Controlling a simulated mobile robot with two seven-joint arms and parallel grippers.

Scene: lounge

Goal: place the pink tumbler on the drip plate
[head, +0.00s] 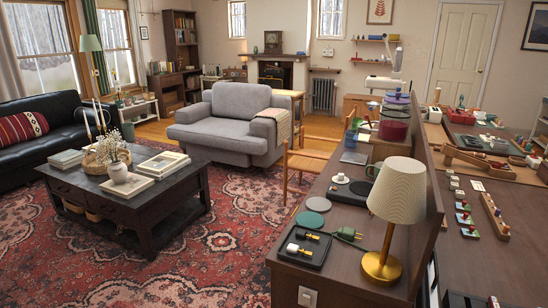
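No tumbler or drip plate can be told for certain at this distance. A magenta-pink container (393,128) with a purple top stands at the far end of the dark wooden desk on the right; I cannot tell whether it is the pink tumbler. A small white round piece (341,179) with a raised middle sits farther back. Neither of my grippers is in view.
A cream-shaded lamp (381,266) stands at the desk's near right. A black tray (303,249) and a green plug (348,233) lie beside it. A raised panel (432,200) borders the desk. A coffee table (110,208) and grey armchair (222,117) stand on the left.

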